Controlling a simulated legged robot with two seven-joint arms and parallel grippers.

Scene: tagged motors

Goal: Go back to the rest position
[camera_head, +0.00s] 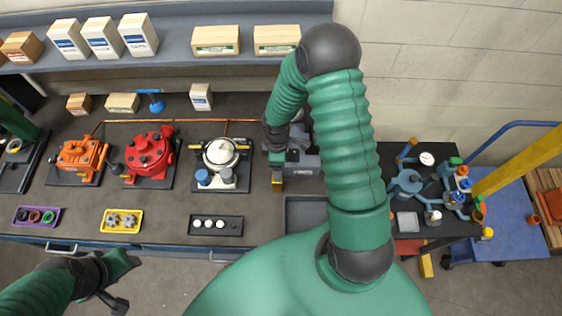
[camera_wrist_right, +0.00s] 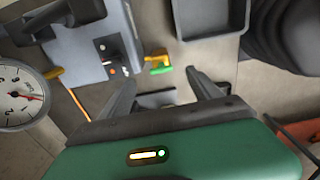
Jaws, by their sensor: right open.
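My right arm rises through the middle of the head view and bends down over the bench. Its hand hangs by a grey motor (camera_head: 303,163), partly hidden behind the arm. In the right wrist view my right gripper (camera_wrist_right: 163,90) has its two dark fingers spread, with nothing held between them. A grey block (camera_wrist_right: 90,45) with a yellow and green tag (camera_wrist_right: 158,66) lies beyond the fingers. My left gripper (camera_head: 122,283) is low at the left, in front of the bench edge, its fingers apart and empty. An orange motor (camera_head: 82,156), a red motor (camera_head: 150,155) and a silver motor (camera_head: 221,157) stand on the bench.
Purple (camera_head: 37,226), yellow (camera_head: 121,231) and black (camera_head: 215,225) parts trays line the bench front. A dark empty tray (camera_head: 305,206) lies beside my right arm. A shelf (camera_head: 190,50) with boxes runs behind. A blue cart (camera_head: 520,230) stands right. A gauge (camera_wrist_right: 18,95) shows in the wrist view.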

